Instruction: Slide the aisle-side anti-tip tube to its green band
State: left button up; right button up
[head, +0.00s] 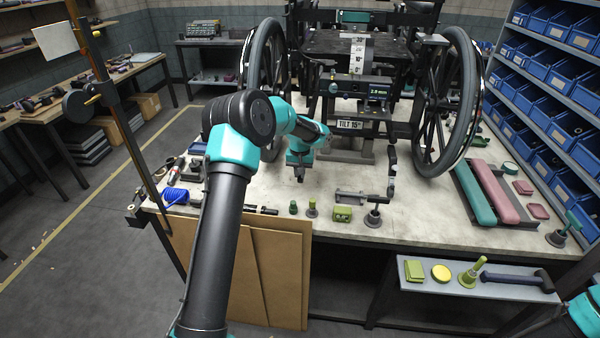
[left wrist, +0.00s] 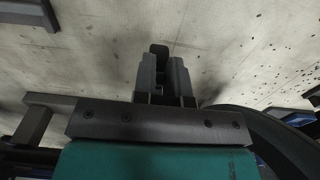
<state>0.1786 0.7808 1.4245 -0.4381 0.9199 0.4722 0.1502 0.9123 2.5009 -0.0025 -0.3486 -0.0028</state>
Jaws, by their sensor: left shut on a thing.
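My left gripper (head: 299,176) is low over the bench, in front of the left wheel of the wheelchair (head: 340,45). In the left wrist view its fingers (left wrist: 166,82) are shut on a dark, round-ended piece (left wrist: 159,50), which looks like the end of the aisle-side anti-tip tube. The arm and gripper hide most of that tube in the head view, and I cannot make out its green band. A similar dark upright tube (head: 391,170) stands on the chair's other side. My right gripper is out of view.
A shelf below (head: 420,288) carries tools. The left wheel (head: 264,65) is close behind my left arm. Blue bins stand at right (head: 560,75).

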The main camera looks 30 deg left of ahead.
pick_arm(q)
grip_shut()
jog(key=shift+s+d+f, duration=0.25)
jog(key=shift+s+f, duration=0.35)
jog(key=shift+f, duration=0.2)
jog(key=o, duration=0.6)
grip_release()
notch_tip(320, 180, up, 18)
jog(key=shift+f, duration=0.25)
